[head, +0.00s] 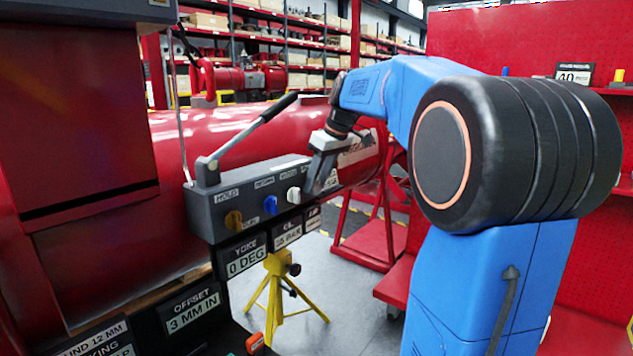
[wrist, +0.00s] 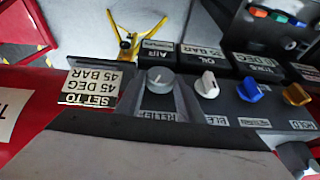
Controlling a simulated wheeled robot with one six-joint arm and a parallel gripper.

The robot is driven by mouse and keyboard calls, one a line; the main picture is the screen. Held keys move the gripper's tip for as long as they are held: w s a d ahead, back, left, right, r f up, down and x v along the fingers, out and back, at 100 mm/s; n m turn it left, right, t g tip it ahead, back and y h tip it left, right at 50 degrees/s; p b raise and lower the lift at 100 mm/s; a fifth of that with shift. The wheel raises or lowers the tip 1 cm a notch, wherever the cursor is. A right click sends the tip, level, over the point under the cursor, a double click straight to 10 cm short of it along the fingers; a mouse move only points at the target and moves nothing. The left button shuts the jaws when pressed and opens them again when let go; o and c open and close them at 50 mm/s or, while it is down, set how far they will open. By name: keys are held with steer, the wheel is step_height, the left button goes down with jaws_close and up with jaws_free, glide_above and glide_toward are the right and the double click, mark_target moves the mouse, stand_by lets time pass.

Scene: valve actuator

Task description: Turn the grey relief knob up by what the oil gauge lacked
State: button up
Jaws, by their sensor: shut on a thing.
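The grey relief knob (wrist: 160,80) is on the valve panel (head: 250,203), at the end of a row of knobs. Its top has a pale pointer mark in the wrist view. My gripper (head: 314,184) is at the right end of the panel, shut on this knob and hiding it in the head view. The oil plate (head: 287,233) hangs below the panel and also shows upside down in the wrist view (wrist: 207,53). It reads in BAR, but its first digit is unclear. A sign (wrist: 91,86) beside the knob reads SET TO 45 DEG 45 BAR.
White (wrist: 207,85), blue (wrist: 251,90) and orange (wrist: 296,94) knobs stand in line beside the grey one. A black-handled lever (head: 245,130) rises above the panel. The yoke plate (head: 246,261) reads 0 DEG. A yellow stand (head: 279,290) is below.

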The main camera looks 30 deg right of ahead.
steer(key=y, duration=0.2)
steer(key=d+g+y, duration=0.1)
steer(key=shift+w+f+m+y, duration=0.15)
steer(key=shift+m+y, duration=0.25)
steer(key=y, duration=0.1)
steer(key=g+y, duration=0.1)
steer(key=y, duration=0.1)
steer(key=m+y, duration=0.1)
steer(key=shift+w+d+f+g+y, duration=0.1)
steer(key=shift+d+f+g+y, duration=0.2)
steer(key=shift+y, duration=0.1)
stand_by(0.4)
steer(key=o, duration=1.1)
steer(key=shift+c, duration=0.2)
steer(key=shift+r, duration=0.1)
